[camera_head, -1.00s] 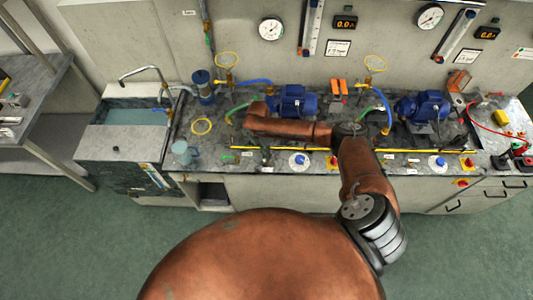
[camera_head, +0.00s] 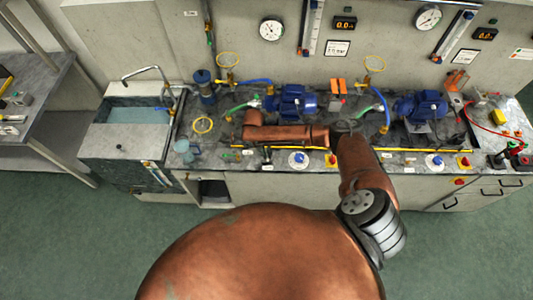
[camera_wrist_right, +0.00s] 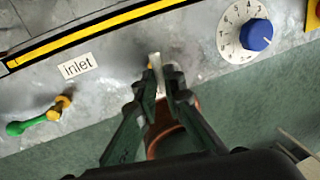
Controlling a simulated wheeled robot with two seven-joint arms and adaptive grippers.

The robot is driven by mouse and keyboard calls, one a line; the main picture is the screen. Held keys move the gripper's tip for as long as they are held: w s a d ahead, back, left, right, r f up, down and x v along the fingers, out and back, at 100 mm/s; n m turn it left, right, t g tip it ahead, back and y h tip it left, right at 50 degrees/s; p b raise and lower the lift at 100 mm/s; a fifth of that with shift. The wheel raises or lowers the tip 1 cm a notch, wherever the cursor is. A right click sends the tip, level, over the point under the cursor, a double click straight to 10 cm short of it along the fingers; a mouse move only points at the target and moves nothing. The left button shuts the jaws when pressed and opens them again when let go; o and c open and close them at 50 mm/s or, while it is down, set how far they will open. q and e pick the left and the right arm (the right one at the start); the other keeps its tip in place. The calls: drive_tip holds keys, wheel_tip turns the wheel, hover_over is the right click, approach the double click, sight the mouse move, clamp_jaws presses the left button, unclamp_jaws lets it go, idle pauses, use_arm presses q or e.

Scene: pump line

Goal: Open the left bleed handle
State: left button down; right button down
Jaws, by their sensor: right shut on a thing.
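My right gripper (camera_wrist_right: 160,92) is shut on a pale metal lever (camera_wrist_right: 158,68), which I take to be the left bleed handle. The lever stands at the bench's front edge, right of the "inlet" label (camera_wrist_right: 77,67) in the right wrist view. A brass-coloured bit shows beside the lever. The fingers hide its lower part, so I cannot tell its exact angle. In the head view the right gripper (camera_head: 267,156) is small and dark below my copper forearm. My left gripper is not in view.
A green-handled brass valve (camera_wrist_right: 40,118) lies left of the gripper. A blue dial knob (camera_wrist_right: 258,36) is to the right. A yellow-black strip (camera_wrist_right: 100,30) runs behind. Blue pumps (camera_head: 291,102) stand farther back, with a sink (camera_head: 128,112) at left.

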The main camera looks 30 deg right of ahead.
drive_tip(key=shift+n, duration=0.4)
drive_tip(key=c, duration=2)
unclamp_jaws()
drive_tip(key=r, duration=0.4)
drive_tip(key=a+r, duration=0.1)
drive_tip(key=r, duration=0.2)
drive_tip(key=w+a+r, duration=0.1)
drive_tip(key=r, duration=0.3)
drive_tip(key=shift+r, duration=0.35)
